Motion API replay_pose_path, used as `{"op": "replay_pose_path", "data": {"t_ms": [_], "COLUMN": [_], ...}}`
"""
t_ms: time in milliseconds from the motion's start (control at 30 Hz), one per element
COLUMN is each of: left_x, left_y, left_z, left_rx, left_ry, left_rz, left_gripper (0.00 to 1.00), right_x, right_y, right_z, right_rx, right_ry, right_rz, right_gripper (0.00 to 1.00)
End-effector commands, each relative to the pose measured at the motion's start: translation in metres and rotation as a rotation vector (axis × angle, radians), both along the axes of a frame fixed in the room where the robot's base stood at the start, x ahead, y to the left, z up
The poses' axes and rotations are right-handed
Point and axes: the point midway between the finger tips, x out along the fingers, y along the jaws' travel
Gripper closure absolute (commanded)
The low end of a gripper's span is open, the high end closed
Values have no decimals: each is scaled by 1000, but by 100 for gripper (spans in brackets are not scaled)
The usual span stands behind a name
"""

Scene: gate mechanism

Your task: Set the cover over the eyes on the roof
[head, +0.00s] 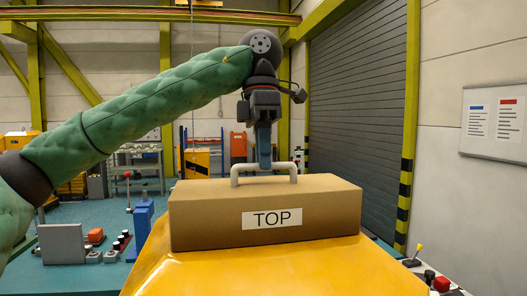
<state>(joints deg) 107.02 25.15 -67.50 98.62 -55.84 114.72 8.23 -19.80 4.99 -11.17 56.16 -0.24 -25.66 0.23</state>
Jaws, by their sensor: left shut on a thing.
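The cover (210,220) is a brown box-like piece with a white "TOP" label on its front face and a pale handle (293,170) on top. It is at or just above the yellow roof (255,270); I cannot tell whether it rests fully on it. My left gripper (264,166) comes down from above and is shut on the middle of the handle. The eyes on the roof are not visible; the cover may hide them. My right gripper is not in view.
On the left, a teal table (90,277) holds a grey block (61,243) and small parts. At the right edge is a panel with a red button (441,284) and a yellow-tipped lever (418,249). A grey shutter (357,110) stands behind. The roof's front part is clear.

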Motion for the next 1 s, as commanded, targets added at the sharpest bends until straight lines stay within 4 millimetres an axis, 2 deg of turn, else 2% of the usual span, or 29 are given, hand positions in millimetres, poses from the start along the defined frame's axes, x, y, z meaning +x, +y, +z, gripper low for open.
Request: {"op": "replay_pose_path", "data": {"t_ms": [167, 333, 367, 433, 467, 700, 867, 1000], "left_x": [0, 0, 0, 0, 0, 0, 1, 3], "left_y": [0, 0, 0, 0, 0, 0, 0, 0], "left_z": [0, -2, -2, -2, -2, -1, 2, 14], "left_rx": [0, 0, 0, 0, 0, 0, 0, -1], "left_ry": [0, 0, 0, 0, 0, 0, -1, -1], "left_rz": [0, 0, 0, 0, 0, 0, 1, 1], "left_gripper": [100, 100, 82, 68, 66, 66, 66, 66], "right_x": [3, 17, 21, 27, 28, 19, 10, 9], "right_y": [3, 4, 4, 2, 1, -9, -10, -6], "right_z": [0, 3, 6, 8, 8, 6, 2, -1], "right_rx": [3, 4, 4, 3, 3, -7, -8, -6], "right_ry": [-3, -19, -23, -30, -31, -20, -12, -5], "right_rz": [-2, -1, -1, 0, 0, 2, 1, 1], "right_gripper": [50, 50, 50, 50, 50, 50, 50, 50]}}
